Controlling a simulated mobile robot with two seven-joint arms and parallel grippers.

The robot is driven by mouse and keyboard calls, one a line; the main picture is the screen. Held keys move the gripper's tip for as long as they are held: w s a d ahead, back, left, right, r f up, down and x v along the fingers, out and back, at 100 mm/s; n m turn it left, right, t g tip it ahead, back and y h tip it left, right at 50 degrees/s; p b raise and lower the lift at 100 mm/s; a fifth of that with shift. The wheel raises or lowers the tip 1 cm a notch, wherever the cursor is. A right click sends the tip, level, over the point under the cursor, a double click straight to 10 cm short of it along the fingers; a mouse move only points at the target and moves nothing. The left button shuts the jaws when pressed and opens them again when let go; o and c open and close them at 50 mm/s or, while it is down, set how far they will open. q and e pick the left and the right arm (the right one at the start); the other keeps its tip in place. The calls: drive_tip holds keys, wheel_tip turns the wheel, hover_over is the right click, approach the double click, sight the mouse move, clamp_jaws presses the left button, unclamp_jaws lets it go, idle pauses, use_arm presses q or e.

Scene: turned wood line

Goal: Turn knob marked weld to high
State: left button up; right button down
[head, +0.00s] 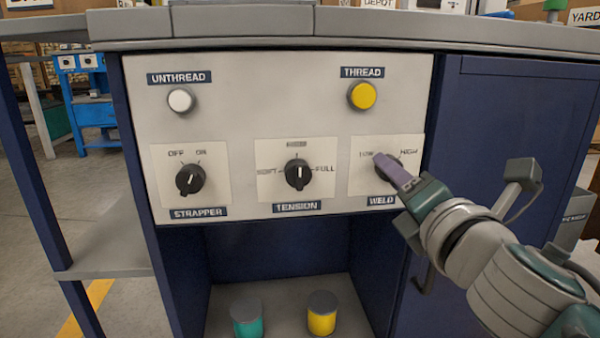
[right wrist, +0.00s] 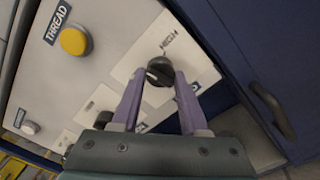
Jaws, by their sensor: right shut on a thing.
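The weld knob (head: 388,167) is a black rotary knob on a pale plate at the right of the panel, above the WELD label (head: 381,200). The plate carries a LOW mark at left and a HIGH mark (head: 409,151) at right. My right gripper (head: 382,160) is at the knob and partly hides it. In the right wrist view, the two purple fingers stand on either side of the knob (right wrist: 159,71) and are shut on it. The knob's pointer setting is hard to read. My left gripper is not in view.
The tension knob (head: 297,174) and strapper knob (head: 190,179) sit to the left. A yellow THREAD button (head: 362,96) and white UNTHREAD button (head: 181,100) are above. A door handle (head: 423,275) is below my right arm. Green (head: 246,318) and yellow (head: 322,314) cylinders stand on the lower shelf.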

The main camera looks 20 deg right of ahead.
drive_tip(key=m+p, duration=0.1)
drive_tip(key=m, duration=0.4)
drive_tip(key=m+p, duration=0.1)
drive_tip(key=m, duration=0.3)
drive_tip(key=m+p, duration=0.1)
drive_tip(key=m, duration=0.4)
drive_tip(key=shift+r+m, duration=0.25)
drive_tip(key=shift+m, duration=0.05)
idle(0.3)
drive_tip(key=c, duration=0.6)
unclamp_jaws()
drive_tip(key=shift+o, duration=0.9)
